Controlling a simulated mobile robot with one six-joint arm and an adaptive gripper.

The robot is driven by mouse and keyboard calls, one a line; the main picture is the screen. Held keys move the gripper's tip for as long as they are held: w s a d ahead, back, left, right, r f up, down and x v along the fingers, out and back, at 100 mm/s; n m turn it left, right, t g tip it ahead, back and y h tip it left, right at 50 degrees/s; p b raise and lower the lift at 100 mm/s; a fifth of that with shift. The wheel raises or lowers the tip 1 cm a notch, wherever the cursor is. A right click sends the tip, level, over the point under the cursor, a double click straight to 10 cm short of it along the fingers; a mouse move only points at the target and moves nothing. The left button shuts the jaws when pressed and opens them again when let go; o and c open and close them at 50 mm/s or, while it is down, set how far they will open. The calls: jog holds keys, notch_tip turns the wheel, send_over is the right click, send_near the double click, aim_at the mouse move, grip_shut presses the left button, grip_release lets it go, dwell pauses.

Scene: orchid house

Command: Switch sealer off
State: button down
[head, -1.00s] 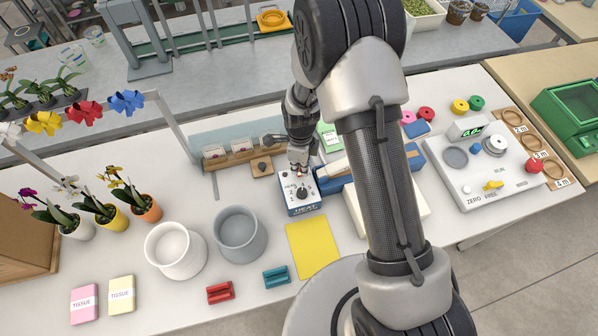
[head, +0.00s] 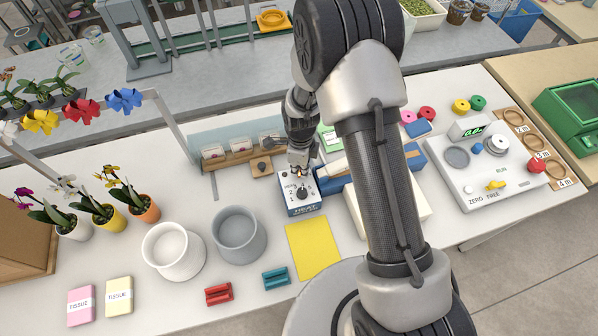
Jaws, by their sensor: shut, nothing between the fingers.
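The sealer's blue and white control box (head: 304,209), marked HEAT, stands mid-table with a black dial knob (head: 303,194) and numbers on its sloped top. A long blue body (head: 336,184) lies behind it to the right, partly hidden by my arm. My gripper (head: 299,172) points down, shut and empty, at the back edge of the control box, just behind the knob. I cannot tell whether its tips touch the box. A switch near the tips is too small or hidden to make out.
A yellow sheet (head: 313,248) lies in front of the box. A grey pot (head: 239,240) and a white pot (head: 170,257) stand left. A wooden rack (head: 240,158) stands behind left. A grey machine (head: 470,180) is on the right. Red and teal clips lie in front.

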jog(key=shift+f, duration=0.25)
jog(key=shift+r, duration=0.15)
jog(key=shift+r+p, duration=2.05)
jog(key=shift+r, duration=1.4)
